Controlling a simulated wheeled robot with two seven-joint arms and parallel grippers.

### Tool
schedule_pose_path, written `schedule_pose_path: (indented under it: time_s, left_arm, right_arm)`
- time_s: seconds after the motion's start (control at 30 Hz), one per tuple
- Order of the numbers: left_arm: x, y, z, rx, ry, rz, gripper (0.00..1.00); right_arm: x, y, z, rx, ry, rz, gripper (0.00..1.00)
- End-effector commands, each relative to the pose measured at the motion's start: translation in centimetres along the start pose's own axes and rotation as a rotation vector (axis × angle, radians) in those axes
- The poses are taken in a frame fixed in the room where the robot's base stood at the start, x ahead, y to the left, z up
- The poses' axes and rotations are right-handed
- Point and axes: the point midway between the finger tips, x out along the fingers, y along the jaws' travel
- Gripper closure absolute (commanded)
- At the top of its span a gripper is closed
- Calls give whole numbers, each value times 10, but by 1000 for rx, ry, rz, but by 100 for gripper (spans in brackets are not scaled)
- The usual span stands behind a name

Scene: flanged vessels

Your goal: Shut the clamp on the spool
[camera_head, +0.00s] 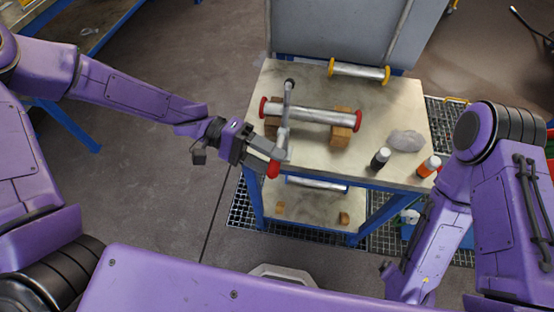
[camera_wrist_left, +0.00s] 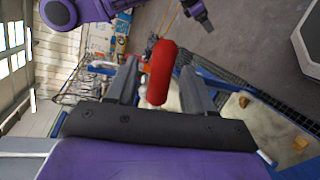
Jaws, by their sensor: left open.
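The spool (camera_head: 320,116) is a silver tube with red end caps, lying across wooden blocks on the metal-topped table. The grey clamp (camera_head: 287,104) stands across its left part, with a long arm reaching toward the front edge. A red handle (camera_head: 273,169) shows at the table's front left, by my left gripper (camera_head: 268,157). In the left wrist view the red handle (camera_wrist_left: 160,72) appears between the two open fingers (camera_wrist_left: 160,85); I cannot tell whether they touch it. My right arm hangs at the right, away from the clamp; its gripper's jaws cannot be made out.
A second tube with yellow ends (camera_head: 358,71) lies at the table's back. A grey lump (camera_head: 405,140), a dark-bodied bottle (camera_head: 380,158) and an orange bottle (camera_head: 429,166) stand at the right. A lower shelf (camera_head: 310,207) holds another tube and wooden blocks.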

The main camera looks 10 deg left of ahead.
Motion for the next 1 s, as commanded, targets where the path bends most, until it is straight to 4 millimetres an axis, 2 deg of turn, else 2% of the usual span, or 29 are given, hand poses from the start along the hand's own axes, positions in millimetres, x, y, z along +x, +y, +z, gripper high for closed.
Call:
schedule_pose_path:
  time_s: [0.13,0.4,0.43,0.57,0.6,0.67,1.0]
  left_arm:
    - [15,0,0,-1,1,-1,48]
    - [17,-1,0,0,4,0,48]
    - [17,-1,0,-1,4,0,54]
    - [17,-1,0,-1,4,0,96]
    - [17,-1,0,-1,4,0,100]
    - [23,0,0,-2,2,-1,100]
    - [14,9,1,-68,-14,15,100]
  right_arm:
    - [-2,0,-1,0,0,0,13]
    - [-2,0,-1,0,0,0,13]
    - [-2,0,-1,0,0,0,13]
    - [-2,0,-1,0,0,0,13]
    - [-2,0,-1,0,0,0,13]
    - [-2,1,-1,1,1,2,13]
    - [-13,1,-5,0,0,0,13]
